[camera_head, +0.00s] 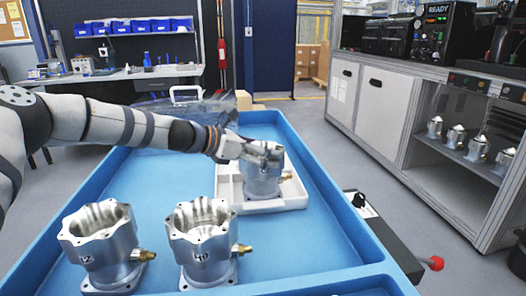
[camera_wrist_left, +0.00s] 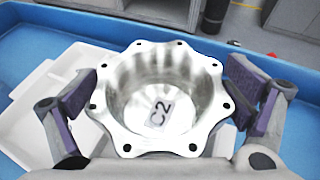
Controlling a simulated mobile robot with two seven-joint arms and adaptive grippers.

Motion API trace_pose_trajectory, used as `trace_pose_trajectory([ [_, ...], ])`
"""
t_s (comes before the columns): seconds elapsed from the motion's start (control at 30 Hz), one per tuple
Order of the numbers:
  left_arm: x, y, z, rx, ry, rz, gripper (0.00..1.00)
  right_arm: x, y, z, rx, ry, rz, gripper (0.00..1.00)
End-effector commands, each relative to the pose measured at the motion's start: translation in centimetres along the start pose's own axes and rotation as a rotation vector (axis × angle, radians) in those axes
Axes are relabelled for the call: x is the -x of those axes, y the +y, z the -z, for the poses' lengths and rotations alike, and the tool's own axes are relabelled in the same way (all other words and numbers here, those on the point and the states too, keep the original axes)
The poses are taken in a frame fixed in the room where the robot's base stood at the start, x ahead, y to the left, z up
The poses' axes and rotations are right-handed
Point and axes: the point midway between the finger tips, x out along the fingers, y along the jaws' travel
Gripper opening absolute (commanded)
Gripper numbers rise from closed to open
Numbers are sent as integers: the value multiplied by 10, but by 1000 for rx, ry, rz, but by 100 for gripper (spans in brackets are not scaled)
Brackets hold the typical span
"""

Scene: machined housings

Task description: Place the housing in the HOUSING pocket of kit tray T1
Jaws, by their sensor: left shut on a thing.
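A silver machined housing (camera_head: 262,180) with a scalloped rim and a brass fitting is at the white kit tray (camera_head: 296,198). My left gripper (camera_head: 262,153) is shut on this housing near its top. In the left wrist view the housing (camera_wrist_left: 165,65) is upright between the two purple-padded fingers, with a "C2" label inside. The kit tray (camera_wrist_left: 35,125) shows below and to its left, with empty compartments. The housing is over the tray's right-hand part; I cannot tell whether its base touches the pocket floor. My right gripper is not in view.
Two more housings, one at front left (camera_head: 102,245) and one at front centre (camera_head: 203,243), stand in the blue bin (camera_head: 320,180). The bin floor right of them is clear. A grey cabinet (camera_head: 390,115) with several housings on its shelf stands at the right.

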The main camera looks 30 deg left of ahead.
Motion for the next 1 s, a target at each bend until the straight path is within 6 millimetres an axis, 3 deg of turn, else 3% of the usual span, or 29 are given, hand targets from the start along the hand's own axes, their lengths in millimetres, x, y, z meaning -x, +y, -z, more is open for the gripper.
trace_pose_trajectory([
  [0.1,-1,0,0,0,-5,0,34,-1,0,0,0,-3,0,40],
  [0.13,-1,0,3,1,0,0,99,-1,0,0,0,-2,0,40],
  [0.53,5,0,-4,-1,-3,-1,100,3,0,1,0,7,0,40],
  [0.8,80,0,-15,-6,-18,-6,100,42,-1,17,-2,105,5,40],
  [1.0,116,0,-10,-5,-13,-3,100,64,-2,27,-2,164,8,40],
])
